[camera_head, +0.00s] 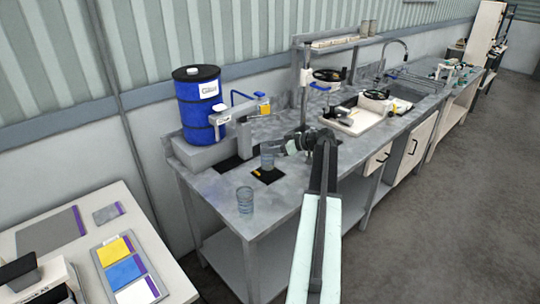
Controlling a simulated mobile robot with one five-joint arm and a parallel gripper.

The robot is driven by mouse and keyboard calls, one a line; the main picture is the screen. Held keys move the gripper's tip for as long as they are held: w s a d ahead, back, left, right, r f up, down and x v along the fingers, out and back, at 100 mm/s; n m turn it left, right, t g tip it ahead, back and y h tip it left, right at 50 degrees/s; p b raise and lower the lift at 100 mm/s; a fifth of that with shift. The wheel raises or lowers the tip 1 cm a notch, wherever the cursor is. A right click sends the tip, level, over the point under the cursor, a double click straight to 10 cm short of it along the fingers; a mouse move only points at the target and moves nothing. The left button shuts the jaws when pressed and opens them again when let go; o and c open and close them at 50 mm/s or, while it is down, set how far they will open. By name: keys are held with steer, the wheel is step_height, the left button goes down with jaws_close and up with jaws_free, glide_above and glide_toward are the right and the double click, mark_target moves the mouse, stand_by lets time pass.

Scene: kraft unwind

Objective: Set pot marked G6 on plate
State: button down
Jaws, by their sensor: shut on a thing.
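My gripper (276,149) is at the end of my arm, over the front part of the grey bench. It is shut on a small clear, bluish pot (267,160). The pot is upright, right at the far edge of a small black plate (268,176) in the view. I cannot tell whether its base touches the plate or hangs just above it. A small yellow mark shows on the plate's left side. A second clear pot (245,200) stands upright on the bench, nearer the front left corner. No G6 marking is readable on either pot.
A blue drum (197,112) with a black lid stands at the back left, with a tap beside it. A hand-wheel press (326,78), a sink and shelves lie further right. A white table (75,262) with coloured cards is at front left.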

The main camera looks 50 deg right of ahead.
steer(key=f+b, duration=0.4)
steer(key=shift+w+d, duration=0.25)
steer(key=shift+d, duration=0.1)
steer(key=shift+r, duration=0.2)
steer(key=shift+f, duration=0.2)
steer(key=c, duration=0.6)
jaws_free()
steer(key=shift+r, duration=0.1)
